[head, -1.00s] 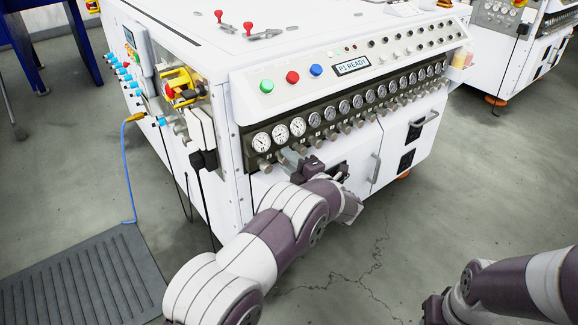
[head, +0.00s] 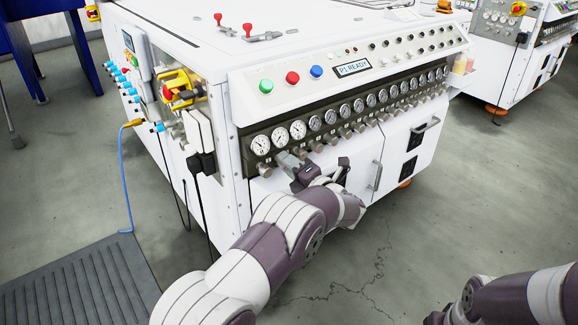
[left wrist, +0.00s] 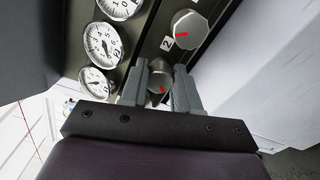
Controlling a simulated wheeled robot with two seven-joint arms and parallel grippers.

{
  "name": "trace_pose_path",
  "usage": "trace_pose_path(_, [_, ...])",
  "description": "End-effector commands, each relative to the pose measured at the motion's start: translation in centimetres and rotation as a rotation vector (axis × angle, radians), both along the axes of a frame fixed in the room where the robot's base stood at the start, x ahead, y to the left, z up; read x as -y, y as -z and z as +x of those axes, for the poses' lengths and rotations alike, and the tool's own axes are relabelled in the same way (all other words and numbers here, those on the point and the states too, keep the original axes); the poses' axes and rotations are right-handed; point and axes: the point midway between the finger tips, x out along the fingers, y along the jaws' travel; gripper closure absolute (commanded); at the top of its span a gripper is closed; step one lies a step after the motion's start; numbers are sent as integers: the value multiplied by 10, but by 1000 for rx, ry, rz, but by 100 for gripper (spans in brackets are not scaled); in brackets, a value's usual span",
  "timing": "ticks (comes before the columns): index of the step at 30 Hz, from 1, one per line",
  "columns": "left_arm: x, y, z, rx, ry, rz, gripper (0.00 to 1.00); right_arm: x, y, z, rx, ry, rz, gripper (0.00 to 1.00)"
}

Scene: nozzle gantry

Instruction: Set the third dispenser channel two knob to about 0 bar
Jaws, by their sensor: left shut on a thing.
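My left gripper (head: 287,161) is at the row of regulator knobs under the gauges on the machine's front panel. In the left wrist view its two grey fingers (left wrist: 161,88) are shut around a round metal knob (left wrist: 160,76) with a red mark on its face. A neighbouring knob (left wrist: 188,28), also red-marked, stands free above it, with a label "2" (left wrist: 166,44) between them. White dial gauges (left wrist: 103,43) lie left of the knobs. In the head view the gripper hides the held knob. The right gripper is not shown; only my right arm enters at lower right.
The white machine cabinet (head: 180,62) has a long gauge row, with a free knob (head: 264,170) left of my gripper. Door handles (head: 375,174) stick out below to the right. A blue cable (head: 126,180) hangs at the left side. The floor in front is open.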

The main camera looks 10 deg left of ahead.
Motion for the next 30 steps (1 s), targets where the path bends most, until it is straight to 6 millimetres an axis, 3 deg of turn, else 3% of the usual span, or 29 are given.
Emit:
trace_pose_path(8, [1,2,0,-3,1,-2,100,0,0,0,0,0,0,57])
trace_pose_path(9, [1,2,0,-3,1,-1,63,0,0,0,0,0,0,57])
trace_pose_path(11, [0,2,0,-3,1,-1,44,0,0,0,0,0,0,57])
trace_pose_path(22, [7,-2,-5,-1,1,0,44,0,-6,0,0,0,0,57])
trace_pose_path(30, [62,-5,-47,-3,5,1,44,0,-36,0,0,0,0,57])
